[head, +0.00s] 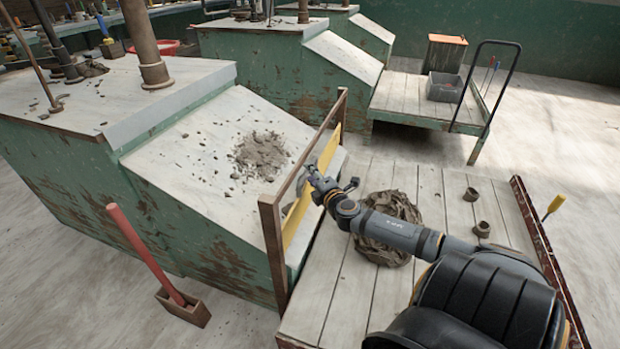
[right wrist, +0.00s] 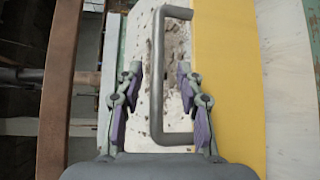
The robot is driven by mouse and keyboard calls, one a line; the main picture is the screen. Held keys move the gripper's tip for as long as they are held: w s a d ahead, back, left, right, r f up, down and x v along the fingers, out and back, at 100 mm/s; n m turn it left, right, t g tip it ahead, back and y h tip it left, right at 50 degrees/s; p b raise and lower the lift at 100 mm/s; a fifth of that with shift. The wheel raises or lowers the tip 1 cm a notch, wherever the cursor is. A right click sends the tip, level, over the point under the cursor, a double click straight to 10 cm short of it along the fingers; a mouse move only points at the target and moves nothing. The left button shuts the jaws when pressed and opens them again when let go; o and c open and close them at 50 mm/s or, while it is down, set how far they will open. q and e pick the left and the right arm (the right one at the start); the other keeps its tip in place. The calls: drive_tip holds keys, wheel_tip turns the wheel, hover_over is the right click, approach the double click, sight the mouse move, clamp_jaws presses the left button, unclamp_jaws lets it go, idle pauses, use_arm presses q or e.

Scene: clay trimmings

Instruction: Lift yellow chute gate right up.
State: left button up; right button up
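The yellow chute gate (head: 291,222) stands in a brown frame (head: 272,245) at the low end of the sloped chute; its lower part and middle are partly hidden by my right arm. In the right wrist view the yellow gate (right wrist: 228,75) fills the right of centre, with a grey U-shaped handle (right wrist: 157,75) beside it. My right gripper (head: 316,178) is at the gate. In the right wrist view its fingers (right wrist: 158,92) are apart, with the handle's long bar between them and a gap on both sides. My left gripper is not in view.
Clay trimmings (head: 260,155) lie on the chute (head: 200,160). A clay heap (head: 388,228) and small clay rings (head: 471,194) lie on the plank cart (head: 345,290). A red-handled tool (head: 145,255) stands at the left. Another cart (head: 400,95) with a grey bin (head: 445,87) is behind.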

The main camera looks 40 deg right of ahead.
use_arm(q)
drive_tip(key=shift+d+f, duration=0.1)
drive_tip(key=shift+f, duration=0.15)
use_arm(e)
drive_tip(key=shift+w+d, duration=0.15)
drive_tip(key=shift+w, duration=0.45)
clamp_jaws()
